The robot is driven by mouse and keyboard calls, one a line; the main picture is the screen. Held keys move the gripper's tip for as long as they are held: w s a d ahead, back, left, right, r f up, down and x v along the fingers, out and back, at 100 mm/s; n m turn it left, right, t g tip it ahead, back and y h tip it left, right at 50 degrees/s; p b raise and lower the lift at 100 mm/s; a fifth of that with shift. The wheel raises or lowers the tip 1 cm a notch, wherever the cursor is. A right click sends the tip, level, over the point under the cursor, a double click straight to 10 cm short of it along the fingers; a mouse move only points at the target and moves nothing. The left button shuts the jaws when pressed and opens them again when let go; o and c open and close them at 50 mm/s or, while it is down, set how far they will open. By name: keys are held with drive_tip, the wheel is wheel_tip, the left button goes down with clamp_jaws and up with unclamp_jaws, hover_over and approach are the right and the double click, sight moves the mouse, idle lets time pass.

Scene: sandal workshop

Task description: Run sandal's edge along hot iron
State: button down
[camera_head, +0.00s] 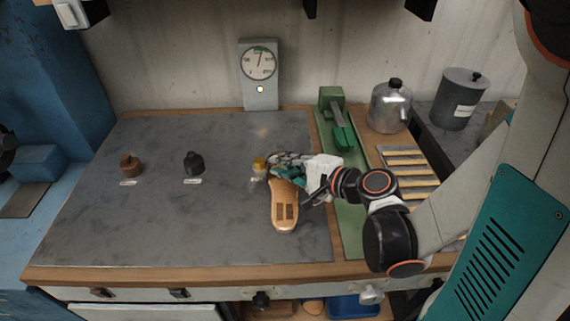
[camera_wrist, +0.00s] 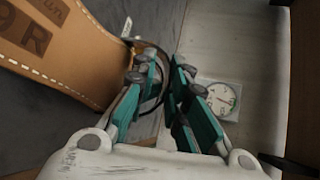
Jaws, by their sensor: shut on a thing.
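The tan sandal (camera_head: 285,207) is over the grey worktop in the head view, with dark marks on its sole. My gripper (camera_head: 288,167) is at its far end, shut on the sandal. In the wrist view the sandal (camera_wrist: 70,45) fills the upper left, with stamped characters and stitching along its edge. The teal fingers (camera_wrist: 172,95) are beside it, and a thin dark loop shows behind them. The exact contact is hidden.
A brown stamp (camera_head: 131,165), a black stamp (camera_head: 194,163) and a small yellow item (camera_head: 259,165) stand on the worktop (camera_head: 110,220). A dial gauge (camera_head: 260,72) is at the back, also in the wrist view (camera_wrist: 222,98). A metal pot (camera_head: 390,108) and slatted rack (camera_head: 408,168) are right.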

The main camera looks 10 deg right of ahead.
drive_tip(key=shift+s+a+r, duration=0.1)
drive_tip(key=shift+s+a, duration=0.15)
drive_tip(key=shift+s, duration=0.45)
drive_tip(key=shift+s+a, duration=0.4)
drive_tip(key=shift+s, duration=0.15)
idle(1.2)
drive_tip(key=shift+s+a, duration=0.2)
drive_tip(key=shift+s, duration=0.1)
idle(1.6)
drive_tip(key=shift+s+d+b, duration=0.15)
drive_tip(key=shift+d+b, duration=0.15)
drive_tip(key=shift+d, duration=0.5)
